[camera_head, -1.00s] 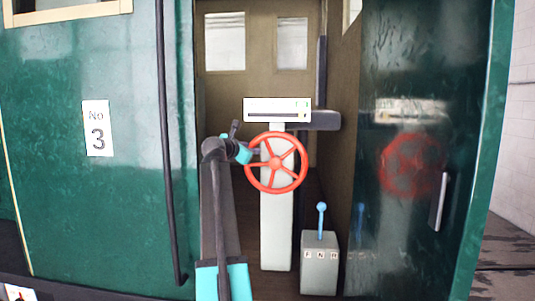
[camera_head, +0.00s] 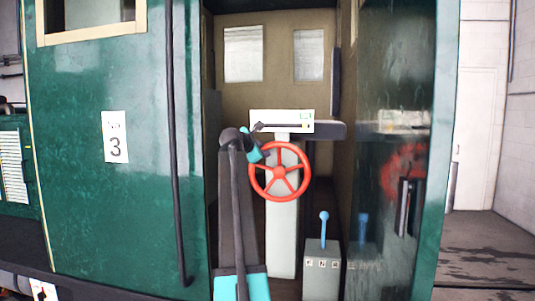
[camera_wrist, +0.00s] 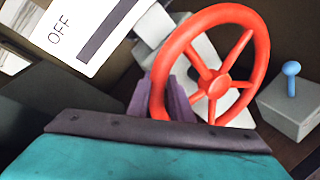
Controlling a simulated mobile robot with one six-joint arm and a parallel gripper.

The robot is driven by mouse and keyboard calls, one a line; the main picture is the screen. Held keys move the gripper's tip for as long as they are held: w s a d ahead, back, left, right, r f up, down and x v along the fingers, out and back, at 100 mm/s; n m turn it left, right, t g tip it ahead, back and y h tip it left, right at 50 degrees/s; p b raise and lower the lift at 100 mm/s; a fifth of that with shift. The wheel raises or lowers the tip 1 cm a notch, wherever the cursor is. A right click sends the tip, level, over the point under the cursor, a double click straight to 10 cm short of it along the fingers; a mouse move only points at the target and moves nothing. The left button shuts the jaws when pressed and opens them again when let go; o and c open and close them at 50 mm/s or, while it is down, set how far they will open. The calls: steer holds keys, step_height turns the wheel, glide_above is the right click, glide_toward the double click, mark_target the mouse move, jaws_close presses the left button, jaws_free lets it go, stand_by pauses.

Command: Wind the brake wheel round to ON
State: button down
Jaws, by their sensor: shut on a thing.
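The red brake wheel (camera_head: 279,171) stands upright in the tram's doorway, on a pale grey column (camera_head: 283,235). It has several spokes and also fills the middle of the wrist view (camera_wrist: 217,86). My gripper (camera_head: 266,153) is at the upper left of its rim. In the wrist view my fingers (camera_wrist: 160,100) sit on both sides of the rim, shut on it. Above the wheel is a white indicator plate (camera_head: 282,115) with a dark slot and a small green mark at its right end. The wrist view shows "OFF" on the plate (camera_wrist: 60,28).
A grey box (camera_head: 322,268) with a blue lever (camera_head: 324,226) stands low to the right of the column. A dark handrail (camera_head: 174,140) runs down left of the doorway. A glossy green panel (camera_head: 395,180) bounds the doorway on the right and reflects the wheel.

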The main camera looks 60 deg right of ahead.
steer(key=shift+d+r, duration=0.1)
steer(key=shift+r, duration=0.1)
stand_by(0.3)
steer(key=c, duration=1.6)
jaws_free()
steer(key=shift+s+d+f, duration=0.1)
steer(key=shift+s, duration=0.05)
steer(key=shift+a, duration=0.25)
steer(key=shift+a, duration=0.25)
steer(key=b+v, duration=0.4)
steer(key=v, duration=0.9)
steer(key=shift+s+r, duration=0.15)
steer(key=shift+r, duration=0.05)
steer(key=shift+d, duration=0.1)
